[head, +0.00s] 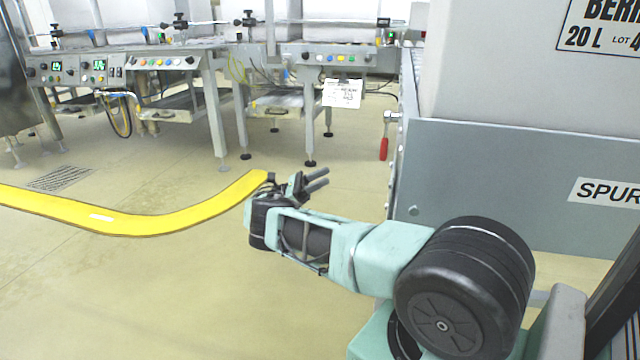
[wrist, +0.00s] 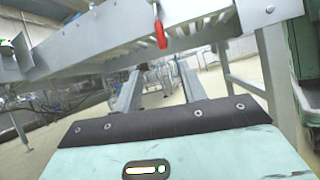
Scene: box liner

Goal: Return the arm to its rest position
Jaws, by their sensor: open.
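My gripper (head: 318,180) shows in the head view at the end of my extended teal and black arm. Its two dark fingers are apart, with nothing between them. It is above the open floor, to the left of a grey metal conveyor side (head: 490,170) and clear of it. In the wrist view two grey fingers (wrist: 158,90) point away from the camera with a gap between them. The teal and black part at the bottom of that view is my own wrist housing.
A large white box (head: 510,70) stands on the conveyor at the right. A red handle (head: 384,142) hangs by its left end; a red handle also shows in the wrist view (wrist: 160,33). Control-panel machines (head: 130,62) line the back. Yellow floor marking (head: 130,222) curves at left; floor around it is clear.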

